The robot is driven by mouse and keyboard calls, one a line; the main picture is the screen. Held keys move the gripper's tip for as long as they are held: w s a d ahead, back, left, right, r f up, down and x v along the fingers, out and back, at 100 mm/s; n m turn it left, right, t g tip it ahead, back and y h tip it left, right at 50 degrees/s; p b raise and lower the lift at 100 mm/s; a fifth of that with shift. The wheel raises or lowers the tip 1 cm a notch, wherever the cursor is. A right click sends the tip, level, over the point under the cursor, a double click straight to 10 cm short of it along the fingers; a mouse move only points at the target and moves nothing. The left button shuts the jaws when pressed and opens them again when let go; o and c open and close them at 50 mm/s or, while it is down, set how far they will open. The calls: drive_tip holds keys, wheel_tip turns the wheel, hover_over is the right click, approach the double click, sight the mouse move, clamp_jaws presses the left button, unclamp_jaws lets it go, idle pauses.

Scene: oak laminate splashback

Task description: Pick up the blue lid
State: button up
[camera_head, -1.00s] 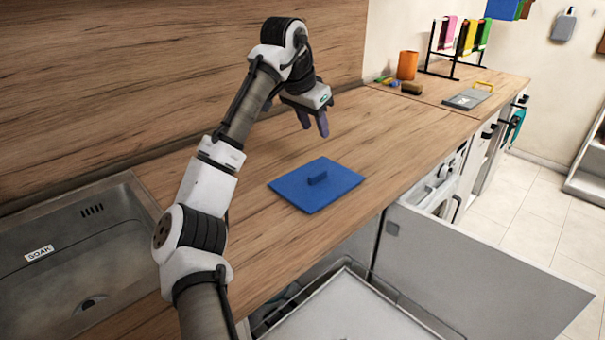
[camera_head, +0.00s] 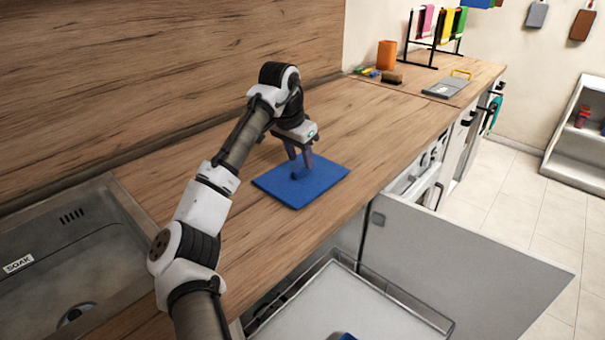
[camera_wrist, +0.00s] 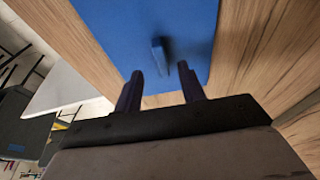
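The blue lid (camera_head: 318,184) lies flat on the wooden worktop. It is a square plate with a small upright handle (camera_wrist: 160,56) in its middle, seen in the wrist view. My gripper (camera_head: 300,170) is over the lid, pointing down, with its fingertips close to the handle. In the wrist view my gripper (camera_wrist: 160,80) has its two fingers apart, with the handle just beyond the tips and roughly in line with the gap. The fingers partly hide the handle in the head view.
A sink (camera_head: 60,255) marked SOAK is at left. An orange cup (camera_head: 387,55), a grey board (camera_head: 445,88) and a rack stand at the far end.

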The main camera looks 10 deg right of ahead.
sight(302, 168)
drive_tip(key=shift+x, duration=1.6)
drive_tip(key=shift+w, duration=0.1)
clamp_jaws()
drive_tip(key=shift+r, duration=0.15)
